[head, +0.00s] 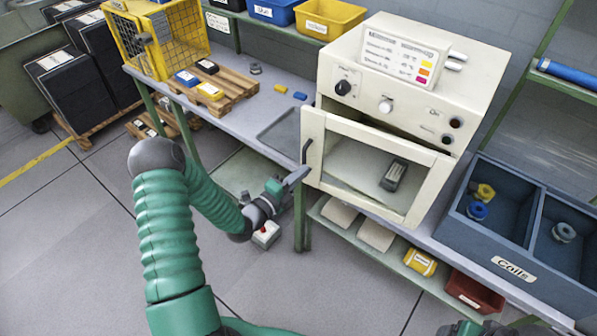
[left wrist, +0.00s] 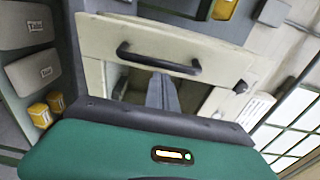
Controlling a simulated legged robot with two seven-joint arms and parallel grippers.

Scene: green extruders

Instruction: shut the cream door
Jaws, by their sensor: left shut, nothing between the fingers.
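The cream door (head: 312,133) is a windowed frame on the front of the cream oven-like cabinet (head: 472,75). It stands ajar, with a dark gap behind its top edge. Its dark handle (head: 306,151) is on the left side. My left gripper (head: 300,174) is shut and empty, its tips close to the door's left edge just below the handle; contact is unclear. In the left wrist view the closed fingers (left wrist: 162,95) point at the door (left wrist: 200,46), near the black handle (left wrist: 158,60). Part of my right gripper (head: 470,328) shows at the bottom edge; its fingers are unclear.
A dark device (head: 393,175) shows inside through the door window. A blue divided bin (head: 520,268) stands right of the cabinet. A wooden pallet (head: 222,90) and a yellow crate (head: 160,40) are on the bench to the left.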

